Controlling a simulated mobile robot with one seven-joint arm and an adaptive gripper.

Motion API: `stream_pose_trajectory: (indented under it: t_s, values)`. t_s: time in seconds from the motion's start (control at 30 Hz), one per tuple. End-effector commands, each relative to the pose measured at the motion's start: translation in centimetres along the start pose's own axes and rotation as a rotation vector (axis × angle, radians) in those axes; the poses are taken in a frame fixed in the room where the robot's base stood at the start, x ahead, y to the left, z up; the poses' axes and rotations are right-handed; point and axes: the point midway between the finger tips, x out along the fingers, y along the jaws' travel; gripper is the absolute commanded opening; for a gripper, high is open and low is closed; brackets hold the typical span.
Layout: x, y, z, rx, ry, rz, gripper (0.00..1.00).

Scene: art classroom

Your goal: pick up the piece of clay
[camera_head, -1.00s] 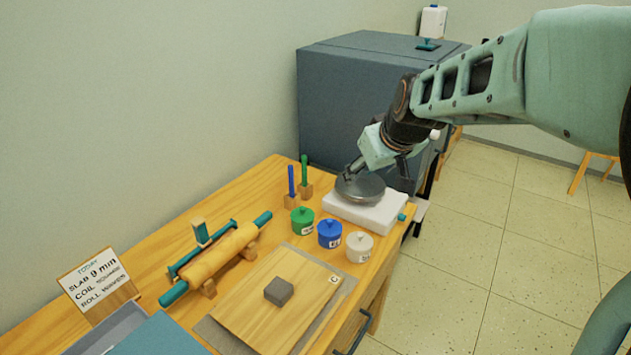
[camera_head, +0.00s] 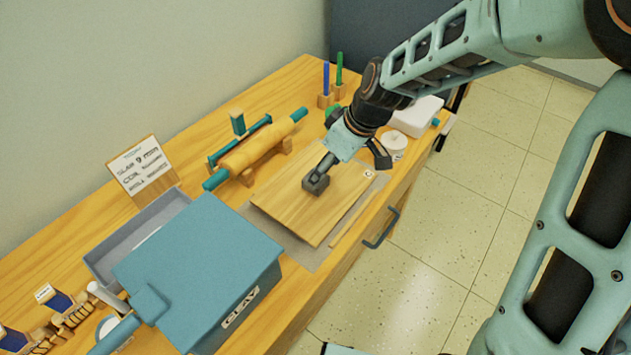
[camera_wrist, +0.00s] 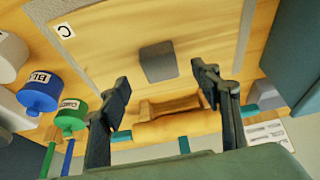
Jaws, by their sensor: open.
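The piece of clay is a small dark grey block (camera_head: 314,187) lying on the wooden board (camera_head: 335,205). It also shows in the wrist view (camera_wrist: 158,62), top centre, with bare board around it. My gripper (camera_head: 349,166) is above the board beside the clay, and one finger overlaps the clay in the head view. In the wrist view the two fingers (camera_wrist: 162,88) are spread wide and empty, and the clay appears beyond their tips, roughly between them. I cannot tell the exact height of the fingertips above the clay.
A rolling pin (camera_head: 255,148) lies on supports behind the board. A blue box labelled CLAY (camera_head: 200,265) stands at the front left. A white jar (camera_head: 394,150) is close behind my gripper. Blue (camera_wrist: 40,93) and green (camera_wrist: 72,115) jars stand at the wrist view's left.

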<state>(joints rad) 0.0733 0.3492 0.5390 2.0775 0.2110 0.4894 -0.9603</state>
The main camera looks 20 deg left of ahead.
Motion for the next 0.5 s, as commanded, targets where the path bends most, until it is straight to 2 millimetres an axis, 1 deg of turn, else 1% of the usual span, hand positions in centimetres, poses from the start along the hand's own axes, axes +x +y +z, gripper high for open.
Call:
stream_pose_trajectory:
  t_s: [0.07, 0.3, 0.4, 0.5]
  values:
    - [0.6, 0.0, 0.0, -0.001, 0.0, -0.001, 0.58]
    - [4.0, -0.1, -0.2, -0.001, -0.002, -0.003, 0.58]
    - [4.9, 0.0, -0.2, 0.0, 0.0, -0.001, 0.58]
    - [5.3, 0.0, -0.3, 0.0, 0.0, 0.0, 0.58]
